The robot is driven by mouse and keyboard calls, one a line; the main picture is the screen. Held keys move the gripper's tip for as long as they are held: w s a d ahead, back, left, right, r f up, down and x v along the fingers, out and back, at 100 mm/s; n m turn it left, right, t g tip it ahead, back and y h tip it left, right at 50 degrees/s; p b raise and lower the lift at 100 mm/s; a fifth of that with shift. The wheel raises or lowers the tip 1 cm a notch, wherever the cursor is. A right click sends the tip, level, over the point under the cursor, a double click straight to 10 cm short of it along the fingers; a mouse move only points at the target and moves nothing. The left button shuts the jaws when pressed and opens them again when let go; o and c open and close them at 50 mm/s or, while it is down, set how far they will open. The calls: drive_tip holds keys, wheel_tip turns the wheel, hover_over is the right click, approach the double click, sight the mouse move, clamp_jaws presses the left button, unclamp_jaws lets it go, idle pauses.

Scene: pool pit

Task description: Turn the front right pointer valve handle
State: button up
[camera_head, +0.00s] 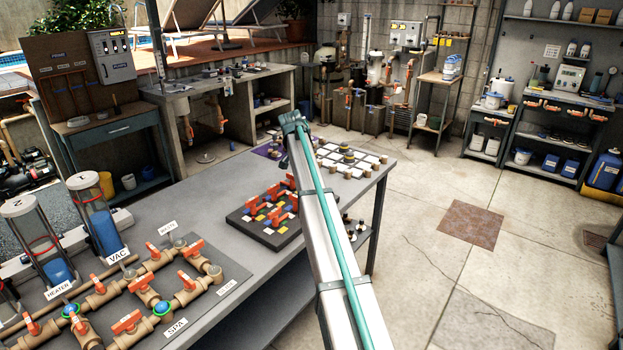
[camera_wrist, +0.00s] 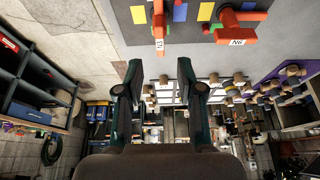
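A dark board (camera_head: 240,222) with coloured squares and several orange pointer valve handles (camera_head: 279,218) lies on the grey table. My arm crosses in front of the board's right edge, so part of that side is hidden in the head view. In the wrist view two orange handles show at the top, one with a small label (camera_wrist: 158,22) and one with a larger label (camera_wrist: 238,30). I cannot tell for certain which is the front right one. My gripper (camera_wrist: 160,72) is open and empty, its fingertips apart from both handles. I cannot make out the gripper in the head view.
A pipe assembly (camera_head: 150,285) with orange valves fills the table's near left. White pieces (camera_head: 345,160) with tan knobs sit toward its far end. A shelf unit (camera_head: 565,110) stands at the right. The concrete floor right of the table is clear.

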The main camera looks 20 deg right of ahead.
drive_tip(key=shift+v, duration=2.3)
